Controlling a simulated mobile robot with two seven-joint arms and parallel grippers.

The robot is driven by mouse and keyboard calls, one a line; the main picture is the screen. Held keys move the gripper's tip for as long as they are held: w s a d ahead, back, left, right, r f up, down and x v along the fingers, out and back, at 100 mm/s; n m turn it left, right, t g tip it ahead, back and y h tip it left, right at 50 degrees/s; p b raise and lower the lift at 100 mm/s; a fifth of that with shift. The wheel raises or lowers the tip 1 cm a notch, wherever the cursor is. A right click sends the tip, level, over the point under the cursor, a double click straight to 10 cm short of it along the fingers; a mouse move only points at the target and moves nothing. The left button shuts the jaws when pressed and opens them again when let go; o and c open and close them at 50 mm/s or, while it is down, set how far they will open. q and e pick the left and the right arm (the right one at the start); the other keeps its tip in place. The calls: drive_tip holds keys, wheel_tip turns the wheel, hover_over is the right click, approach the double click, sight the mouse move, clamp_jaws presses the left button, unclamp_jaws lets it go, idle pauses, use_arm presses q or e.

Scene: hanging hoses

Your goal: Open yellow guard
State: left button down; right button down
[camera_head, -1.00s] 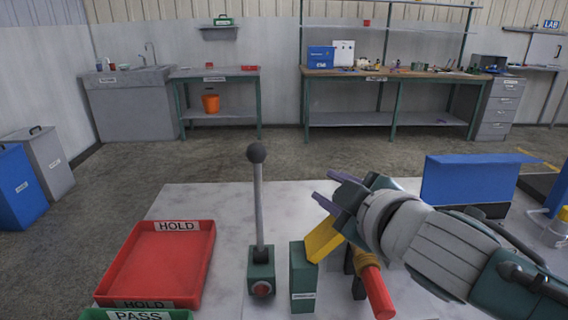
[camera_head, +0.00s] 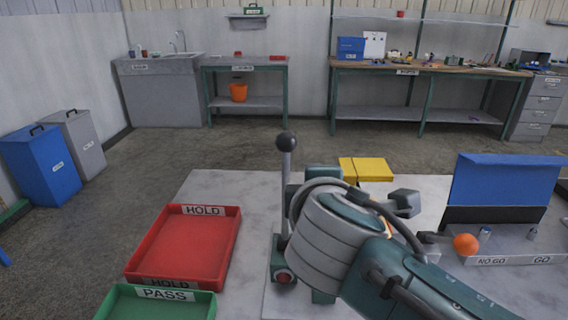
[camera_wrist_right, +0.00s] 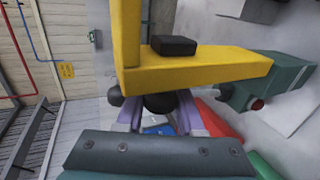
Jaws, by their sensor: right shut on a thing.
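The yellow guard (camera_head: 366,168) shows in the head view just behind my right wrist, with a flat yellow face turned up. In the right wrist view the yellow guard (camera_wrist_right: 200,70) crosses above the fingers and carries a black block. My right gripper (camera_wrist_right: 160,108) has its two purple fingers on either side of a dark round knob below the guard, and is shut on it. The knob appears to belong to the guard; the join is not clear. In the head view my right wrist covers the fingers and most of the green guard post. My left gripper is in neither view.
An upright lever (camera_head: 286,142) with a black ball stands close left of my right wrist. A red HOLD tray (camera_head: 187,245) and a green PASS tray (camera_head: 160,303) lie at left. A blue panel (camera_head: 505,190) and an orange ball (camera_head: 466,244) are at right.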

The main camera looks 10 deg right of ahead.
drive_tip(key=shift+a, duration=0.15)
idle(0.3)
drive_tip(key=c, duration=0.5)
unclamp_jaws()
drive_tip(key=shift+f, duration=0.1)
drive_tip(key=p+v, duration=0.1)
drive_tip(key=v, duration=0.9)
drive_tip(key=shift+p, duration=0.4)
